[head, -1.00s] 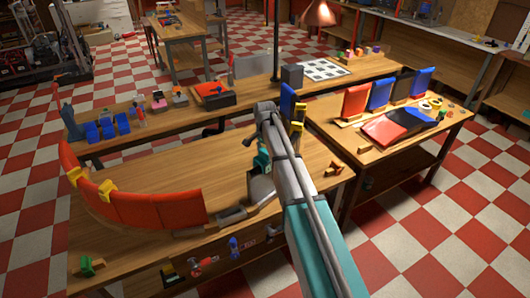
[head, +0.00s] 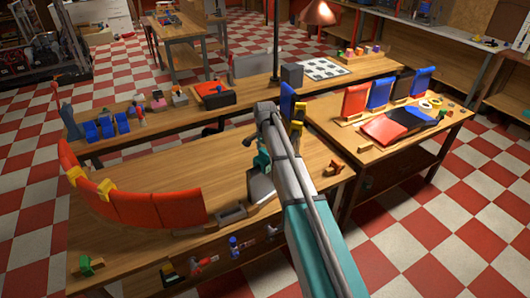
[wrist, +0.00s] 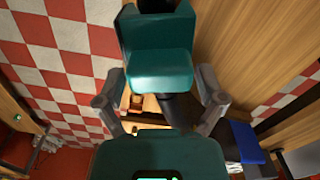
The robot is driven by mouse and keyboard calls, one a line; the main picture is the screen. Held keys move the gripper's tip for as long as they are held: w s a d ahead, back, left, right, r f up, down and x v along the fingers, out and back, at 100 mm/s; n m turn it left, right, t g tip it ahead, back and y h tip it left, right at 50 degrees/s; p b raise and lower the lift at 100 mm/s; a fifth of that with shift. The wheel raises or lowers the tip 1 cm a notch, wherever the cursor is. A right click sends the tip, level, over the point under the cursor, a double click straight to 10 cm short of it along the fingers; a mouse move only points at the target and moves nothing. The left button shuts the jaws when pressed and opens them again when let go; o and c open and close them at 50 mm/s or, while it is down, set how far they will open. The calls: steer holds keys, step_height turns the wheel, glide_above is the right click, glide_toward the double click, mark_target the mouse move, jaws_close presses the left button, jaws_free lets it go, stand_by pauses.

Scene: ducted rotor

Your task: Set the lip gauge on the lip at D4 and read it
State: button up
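The lip (head: 135,203) is a curved row of upright orange-red panels on the near bench, with yellow clamps (head: 105,189) on its left part. I cannot read any label, so I cannot tell which spot is D4. In the head view the gauge (head: 262,160) is above the bench, to the right of the lip's red end and apart from the red panels. No reading is visible.
A grey block (head: 231,213) sits at the lip's right end. Blue and yellow pieces stand just beyond my arm. The right table (head: 432,130) holds upright red, blue and dark panels. Small coloured parts line the bench's front. The bench top inside the curve (head: 175,170) is clear.

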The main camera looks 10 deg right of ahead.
steer(key=shift+r, duration=0.2)
stand_by(0.4)
step_height(320, 180, up, 10)
steer(key=p, duration=1)
steer(key=shift+f, duration=0.2)
stand_by(0.7)
steer(key=s+f+n+b, duration=0.2)
steer(key=s+n, duration=0.1)
steer(key=s, duration=0.6)
steer(key=s+d+f+n+b, duration=0.1)
steer(key=s+n, duration=0.3)
steer(key=s, duration=0.6)
steer(key=s+d+f+n+b, duration=0.1)
steer(key=s+f+n+b, duration=0.2)
steer(key=s, duration=0.7)
steer(key=shift+f+n+b, duration=0.4)
steer(key=shift+n+b, duration=0.05)
steer(key=shift+n, duration=0.05)
steer(key=shift+a, duration=0.1)
